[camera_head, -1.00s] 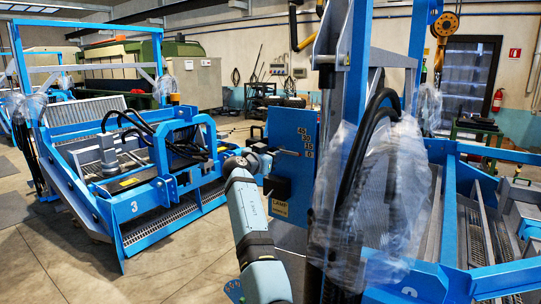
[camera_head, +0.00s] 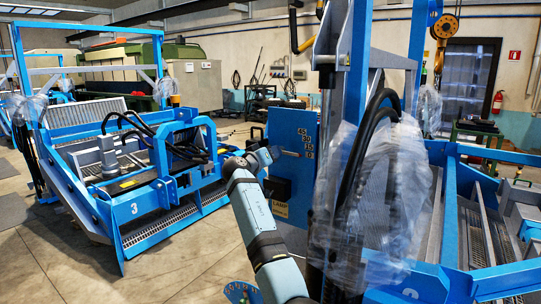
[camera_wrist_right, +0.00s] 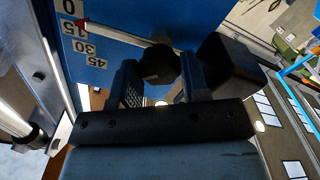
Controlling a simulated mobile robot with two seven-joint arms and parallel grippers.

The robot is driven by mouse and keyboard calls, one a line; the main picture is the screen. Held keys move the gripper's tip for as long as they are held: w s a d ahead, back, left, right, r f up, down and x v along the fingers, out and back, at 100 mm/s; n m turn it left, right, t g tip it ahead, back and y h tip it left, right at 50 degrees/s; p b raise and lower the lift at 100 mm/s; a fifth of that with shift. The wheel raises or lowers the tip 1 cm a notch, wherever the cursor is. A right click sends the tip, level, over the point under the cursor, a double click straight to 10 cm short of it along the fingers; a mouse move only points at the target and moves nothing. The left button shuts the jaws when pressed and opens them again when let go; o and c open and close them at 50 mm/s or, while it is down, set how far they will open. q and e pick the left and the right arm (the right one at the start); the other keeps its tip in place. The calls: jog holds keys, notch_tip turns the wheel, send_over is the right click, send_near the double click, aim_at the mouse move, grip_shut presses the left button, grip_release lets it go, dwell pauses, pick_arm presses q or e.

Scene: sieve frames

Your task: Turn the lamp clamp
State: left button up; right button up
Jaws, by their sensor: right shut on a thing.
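The lamp clamp is a blue panel (camera_head: 283,122) with a white scale reading 45, 30, 15 and 0 and a yellow label (camera_head: 281,209) below. In the right wrist view a thin metal lever (camera_wrist_right: 115,33) runs across the panel (camera_wrist_right: 110,15) to a dark round knob (camera_wrist_right: 159,62). A red pointer (camera_wrist_right: 80,23) sits at the lever's scale end, beside the 15. My right gripper (camera_head: 274,153) is at the lever's end; its fingers (camera_wrist_right: 163,80) are shut around the knob. The gripper partly hides the knob. My left gripper is out of view.
A black block (camera_head: 278,188) sticks out from the panel below the lever. Plastic-wrapped hoses (camera_head: 375,170) stand close to the right of the panel. A blue machine frame (camera_head: 150,195) stands to the left, with bare floor in between.

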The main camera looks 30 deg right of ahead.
jog(key=n+p, duration=0.8)
jog(key=n, duration=0.6)
jog(key=shift+p, duration=0.4)
jog(key=o, duration=0.7)
jog(key=shift+c, duration=0.2)
jog(key=b+v, duration=0.3)
jog(key=v, duration=1.1)
